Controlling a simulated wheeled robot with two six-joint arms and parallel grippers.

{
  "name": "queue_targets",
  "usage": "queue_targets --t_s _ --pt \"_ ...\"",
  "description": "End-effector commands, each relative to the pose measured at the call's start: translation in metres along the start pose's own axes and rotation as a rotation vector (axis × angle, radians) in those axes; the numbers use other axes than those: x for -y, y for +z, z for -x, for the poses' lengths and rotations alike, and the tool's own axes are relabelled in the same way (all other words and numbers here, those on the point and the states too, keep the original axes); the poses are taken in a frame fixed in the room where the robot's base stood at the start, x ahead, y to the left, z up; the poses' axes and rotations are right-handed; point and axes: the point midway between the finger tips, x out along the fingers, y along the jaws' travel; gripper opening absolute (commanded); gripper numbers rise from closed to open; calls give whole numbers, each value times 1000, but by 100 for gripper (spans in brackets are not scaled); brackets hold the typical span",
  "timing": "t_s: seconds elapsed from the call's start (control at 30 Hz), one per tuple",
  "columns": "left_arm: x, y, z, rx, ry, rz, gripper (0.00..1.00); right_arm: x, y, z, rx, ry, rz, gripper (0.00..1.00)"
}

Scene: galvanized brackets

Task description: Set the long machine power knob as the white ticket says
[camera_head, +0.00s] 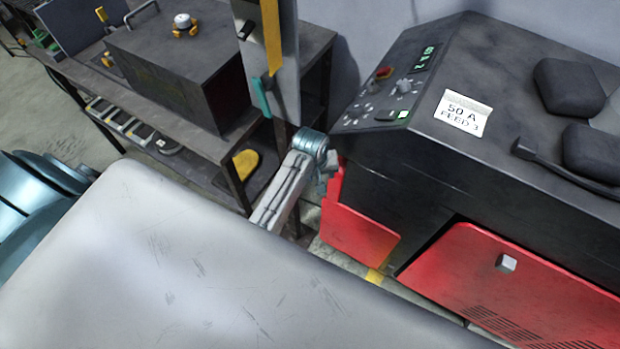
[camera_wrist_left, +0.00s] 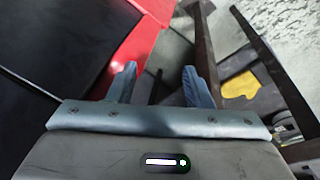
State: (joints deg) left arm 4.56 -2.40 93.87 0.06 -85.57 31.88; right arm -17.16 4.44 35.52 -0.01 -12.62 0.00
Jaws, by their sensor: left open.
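The long black-and-red machine (camera_head: 470,65) stands at the right in the head view. Its sloped control panel (camera_head: 372,95) carries a grey knob (camera_head: 404,87), a second dial (camera_head: 358,113) at lower left, a red button (camera_head: 383,73) and a green-lit display (camera_head: 427,57). Labels and pointer positions are too small to read. The white ticket (camera_head: 463,113) on the machine top reads "50 A FEED 3". My left arm reaches up beside the machine's near left corner. My left gripper (camera_wrist_left: 159,84) is open and empty in the left wrist view, apart from the panel. My right gripper is not in view.
A dark workbench (camera_head: 150,60) with a metal box and yellow items stands left of the machine. An upright grey post (camera_head: 285,60) with a yellow strip rises between them. Black pads and a handle (camera_head: 560,170) lie on the machine's right. A yellow item (camera_wrist_left: 240,86) shows below.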

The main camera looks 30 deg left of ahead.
Motion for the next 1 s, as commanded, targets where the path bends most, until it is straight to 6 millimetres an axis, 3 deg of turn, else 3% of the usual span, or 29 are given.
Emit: queue_targets --t_s 0.2,0.5,0.7,1.0 --pt "17 15 -42 6 -14 -37 46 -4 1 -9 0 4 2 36" --pt "38 35 -89 9 -27 -84 46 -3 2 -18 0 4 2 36" --pt "48 44 -107 10 -32 -104 46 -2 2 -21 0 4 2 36" --pt "50 46 -112 9 -33 -111 46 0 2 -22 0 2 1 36"
